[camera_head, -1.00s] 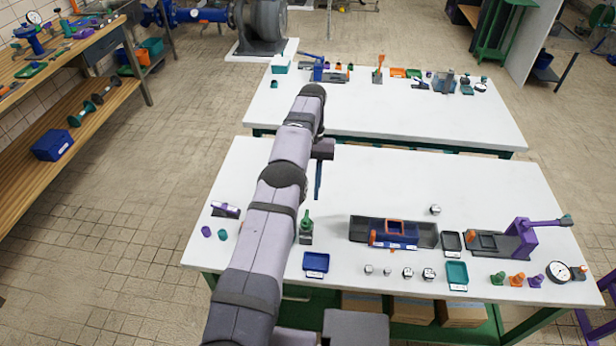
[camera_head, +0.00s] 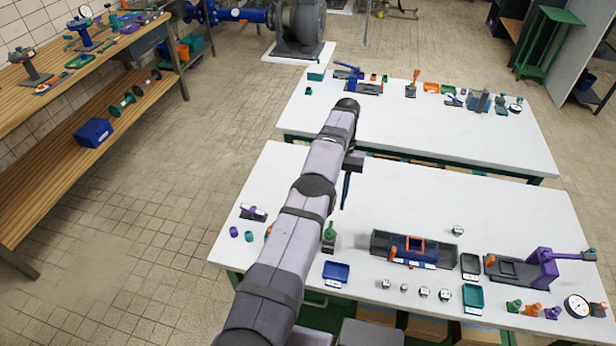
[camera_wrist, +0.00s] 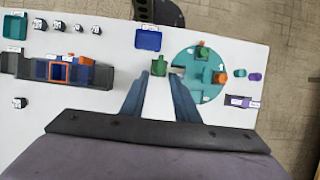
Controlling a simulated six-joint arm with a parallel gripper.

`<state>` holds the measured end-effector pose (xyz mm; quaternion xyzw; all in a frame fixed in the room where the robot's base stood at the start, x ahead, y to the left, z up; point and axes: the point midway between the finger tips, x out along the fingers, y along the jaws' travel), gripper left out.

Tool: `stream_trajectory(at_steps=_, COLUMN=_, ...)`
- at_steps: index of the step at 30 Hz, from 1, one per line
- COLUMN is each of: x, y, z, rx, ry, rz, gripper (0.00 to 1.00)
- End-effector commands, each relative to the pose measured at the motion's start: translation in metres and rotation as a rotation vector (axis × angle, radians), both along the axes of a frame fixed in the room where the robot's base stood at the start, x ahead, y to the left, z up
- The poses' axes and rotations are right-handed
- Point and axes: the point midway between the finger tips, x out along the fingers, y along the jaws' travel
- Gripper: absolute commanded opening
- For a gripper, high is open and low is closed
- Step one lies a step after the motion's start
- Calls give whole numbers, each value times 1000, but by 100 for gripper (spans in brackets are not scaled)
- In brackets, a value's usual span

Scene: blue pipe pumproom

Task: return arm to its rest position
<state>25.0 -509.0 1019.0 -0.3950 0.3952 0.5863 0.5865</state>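My arm (camera_head: 310,200) stretches out over the near white table in the head view. My gripper (camera_wrist: 158,100) points down at this table in the wrist view; its two blue-grey fingers are spread apart with bare white tabletop between them. A finger also shows below the wrist in the head view (camera_head: 346,190). A green piece (camera_wrist: 159,66) stands just beyond the fingertips, apart from them. A teal round plate (camera_wrist: 210,92) carrying green and orange pieces lies beside the right finger; my arm hides most of it in the head view.
A blue tray (camera_head: 336,271), a dark bin (camera_head: 448,250) with blue and orange parts, a purple fixture (camera_head: 543,268) and several small parts stand along the near table's front. Its back half is mostly clear. A second white table (camera_head: 440,130) stands behind, with items along its far edge.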

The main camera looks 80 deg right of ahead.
Motion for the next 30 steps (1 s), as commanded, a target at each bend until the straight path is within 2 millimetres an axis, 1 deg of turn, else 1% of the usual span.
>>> stream_trajectory(at_steps=4, x=2, y=0, z=1, rx=-1, ry=0, rz=3, gripper=28)
stream_trajectory(at_steps=5, x=5, y=-1, z=1, rx=-2, ry=0, rz=9, gripper=28)
stream_trajectory(at_steps=8, x=22, y=-3, z=5, rx=-9, ry=0, rz=42, gripper=28)
stream_trajectory(at_steps=11, x=54, y=-4, z=12, rx=-23, ry=0, rz=102, gripper=28)
stream_trajectory(at_steps=14, x=100, y=0, z=22, rx=-43, ry=-3, rz=191, gripper=28)
stream_trajectory(at_steps=15, x=121, y=4, z=26, rx=-54, ry=-5, rz=232, gripper=28)
stream_trajectory(at_steps=17, x=154, y=13, z=33, rx=-70, ry=-8, rz=298, gripper=28)
stream_trajectory(at_steps=18, x=177, y=21, z=38, rx=-82, ry=-12, rz=343, gripper=28)
stream_trajectory(at_steps=20, x=208, y=37, z=45, rx=-99, ry=-17, rz=410, gripper=28)
stream_trajectory(at_steps=21, x=228, y=49, z=48, rx=-109, ry=-22, rz=454, gripper=28)
stream_trajectory(at_steps=23, x=256, y=70, z=54, rx=-124, ry=-29, rz=520, gripper=28)
stream_trajectory(at_steps=24, x=273, y=86, z=58, rx=-135, ry=-34, rz=564, gripper=28)
stream_trajectory(at_steps=26, x=296, y=111, z=62, rx=-150, ry=-45, rz=630, gripper=28)
stream_trajectory(at_steps=27, x=310, y=129, z=65, rx=-160, ry=-51, rz=674, gripper=28)
stream_trajectory(at_steps=29, x=327, y=158, z=69, rx=-174, ry=-62, rz=740, gripper=28)
stream_trajectory(at_steps=30, x=337, y=178, z=71, rx=-183, ry=-70, rz=784, gripper=28)
